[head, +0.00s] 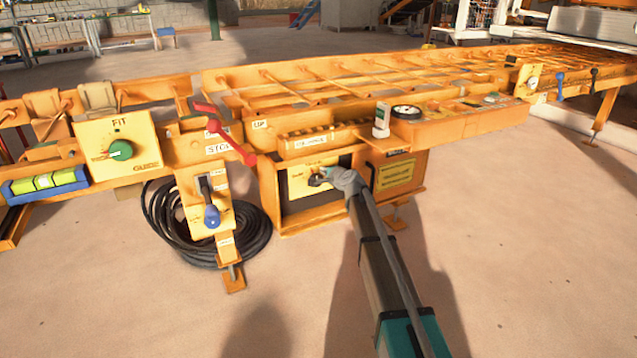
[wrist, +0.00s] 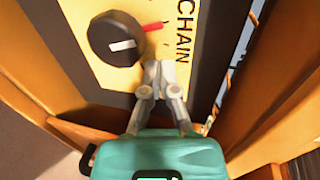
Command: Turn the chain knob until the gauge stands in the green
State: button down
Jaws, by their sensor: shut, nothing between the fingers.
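The chain knob (wrist: 116,40) is a black round knob with a white mark, on a yellow panel lettered CHAIN (wrist: 183,32). A red pointer (wrist: 153,27) shows at its right side. In the head view the knob (head: 316,180) is in the low recess under the frame, partly hidden by my arm's end. My gripper (wrist: 166,70) is shut and empty, its fingertips just below and right of the knob; I cannot tell whether they touch it. It also shows in the head view (head: 333,175). A round black-rimmed dial (head: 406,112) sits on the console above; its reading is too small to tell.
Orange walls flank the recess on both sides in the wrist view. A red lever (head: 228,136), a blue-handled lever (head: 211,214) and a coiled black hose (head: 165,225) are to the left. A green knob (head: 121,150) sits on the FIT panel. The foreground floor is clear.

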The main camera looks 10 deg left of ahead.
jog(key=shift+s+d, duration=0.55)
jog(key=shift+s, duration=0.25)
jog(key=shift+s+d, duration=0.5)
jog(key=shift+s, duration=0.3)
jog(key=shift+s+d, duration=0.55)
jog(key=shift+s, duration=0.25)
jog(key=s+d+r+n+g+h+p, duration=0.35)
jog(key=s+d+p, duration=0.4)
jog(key=s, duration=0.55)
jog(key=s+d+r+n+g+h+p, duration=0.2)
jog(key=s+d+n+g+p, duration=0.25)
jog(key=s+d+p, duration=0.65)
jog(key=s+d+r+n+g+h+p, duration=0.35)
jog(key=s+d+g, duration=0.2)
jog(key=s, duration=1.05)
notch_tip(320, 180, up, 36)
jog(key=p, duration=3.6)
jog(key=shift+f+t+y+p, duration=0.15)
jog(key=shift+t+y+p, duration=0.15)
jog(key=shift+t+p, duration=0.15)
jog(key=shift+s, duration=0.1)
